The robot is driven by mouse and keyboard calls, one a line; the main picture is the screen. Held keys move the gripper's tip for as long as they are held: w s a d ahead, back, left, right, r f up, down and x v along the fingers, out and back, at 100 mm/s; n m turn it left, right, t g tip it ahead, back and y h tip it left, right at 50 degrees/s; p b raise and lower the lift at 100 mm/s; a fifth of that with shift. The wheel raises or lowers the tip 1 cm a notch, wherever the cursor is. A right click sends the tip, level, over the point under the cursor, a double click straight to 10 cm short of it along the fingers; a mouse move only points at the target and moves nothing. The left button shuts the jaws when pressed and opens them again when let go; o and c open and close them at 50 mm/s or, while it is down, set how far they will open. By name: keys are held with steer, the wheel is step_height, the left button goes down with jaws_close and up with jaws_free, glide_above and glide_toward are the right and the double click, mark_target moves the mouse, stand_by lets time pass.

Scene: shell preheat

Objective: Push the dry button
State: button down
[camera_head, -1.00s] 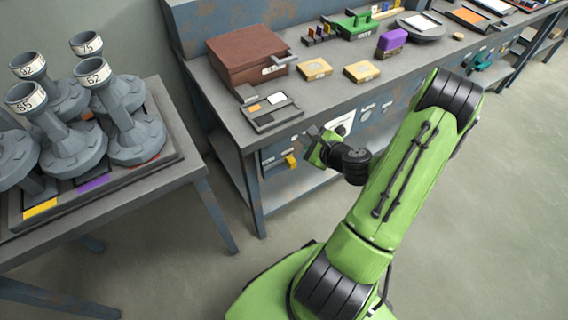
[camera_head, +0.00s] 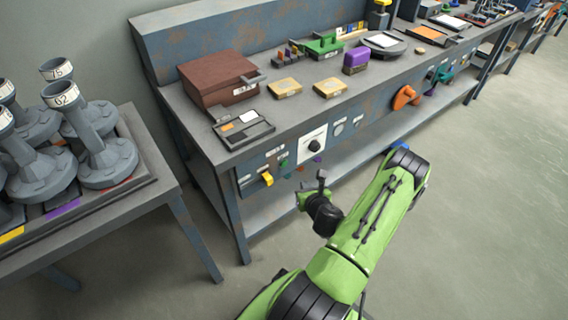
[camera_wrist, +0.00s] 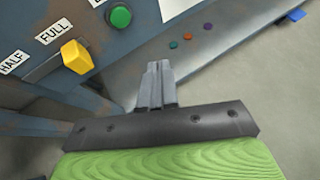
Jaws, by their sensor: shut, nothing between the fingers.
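A round green button (camera_head: 283,162) sits on the bench's front panel, between a yellow switch and a dial. In the wrist view the green button (camera_wrist: 120,16) is at the top, left of the fingers; the label by it is cut off, so I cannot read whether it says dry. My gripper (camera_head: 321,177) is in front of the panel, to the right of and below the button in the head view. In the wrist view my gripper (camera_wrist: 157,66) is shut and empty, its fingertips apart from the button.
The yellow switch (camera_wrist: 76,57) has HALF and FULL labels. The black dial (camera_head: 314,145) is right of the button. Small coloured discs (camera_wrist: 187,37) lie farther right. An orange handle (camera_head: 405,97) sticks out of the bench front. A table with grey shell-like castings (camera_head: 108,160) stands left.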

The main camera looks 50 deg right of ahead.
mark_target(284, 163)
steer(key=w+d+p, duration=0.1)
steer(key=w+p, duration=0.5)
steer(key=w, duration=0.1)
steer(key=shift+d, duration=0.3)
steer(key=shift+r, duration=0.1)
stand_by(1.5)
steer(key=shift+w+d+p, duration=0.1)
steer(key=shift+w+p, duration=0.35)
